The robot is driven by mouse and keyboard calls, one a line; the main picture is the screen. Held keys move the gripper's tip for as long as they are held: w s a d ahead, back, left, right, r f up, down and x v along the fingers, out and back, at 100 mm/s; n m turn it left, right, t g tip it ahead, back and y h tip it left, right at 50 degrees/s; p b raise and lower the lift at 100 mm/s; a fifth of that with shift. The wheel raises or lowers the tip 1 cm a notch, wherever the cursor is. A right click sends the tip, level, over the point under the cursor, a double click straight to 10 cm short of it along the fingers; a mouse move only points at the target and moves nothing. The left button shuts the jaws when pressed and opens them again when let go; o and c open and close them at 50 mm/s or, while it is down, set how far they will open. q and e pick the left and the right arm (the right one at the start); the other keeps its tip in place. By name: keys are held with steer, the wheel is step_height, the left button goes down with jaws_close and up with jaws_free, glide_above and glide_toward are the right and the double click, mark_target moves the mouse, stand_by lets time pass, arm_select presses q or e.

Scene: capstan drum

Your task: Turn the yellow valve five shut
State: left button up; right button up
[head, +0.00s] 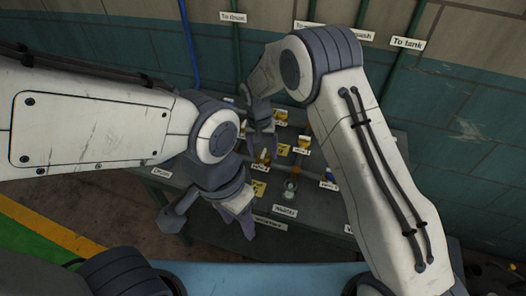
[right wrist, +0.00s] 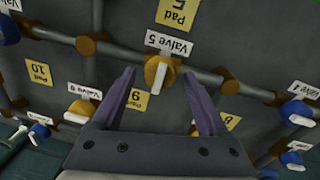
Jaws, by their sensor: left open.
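The yellow valve five (right wrist: 153,68) sits on a grey pipe in the right wrist view, under its white "Valve 5" label (right wrist: 169,43). Its white handle (right wrist: 162,80) points down in that view, roughly across the pipe. My right gripper (right wrist: 160,76) is open, with one purple finger on each side of the valve; neither visibly touches it. In the head view my right gripper (head: 262,140) reaches down over the panel, and valve five is hard to make out there. My left gripper (head: 246,226) is open and empty by the panel's near edge.
Other valves stand close by: a yellow one (right wrist: 80,108) at lower left and a blue one (right wrist: 300,110) at right. Yellow pads (right wrist: 138,99) lie between the pipes. A wall with pipes and a "To tank" sign (head: 407,43) stands behind the panel.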

mark_target(261, 154)
stand_by(0.3)
step_height(261, 154, up, 10)
steer(key=b, duration=0.2)
steer(key=shift+a+r, duration=0.2)
steer(key=shift+a, duration=0.2)
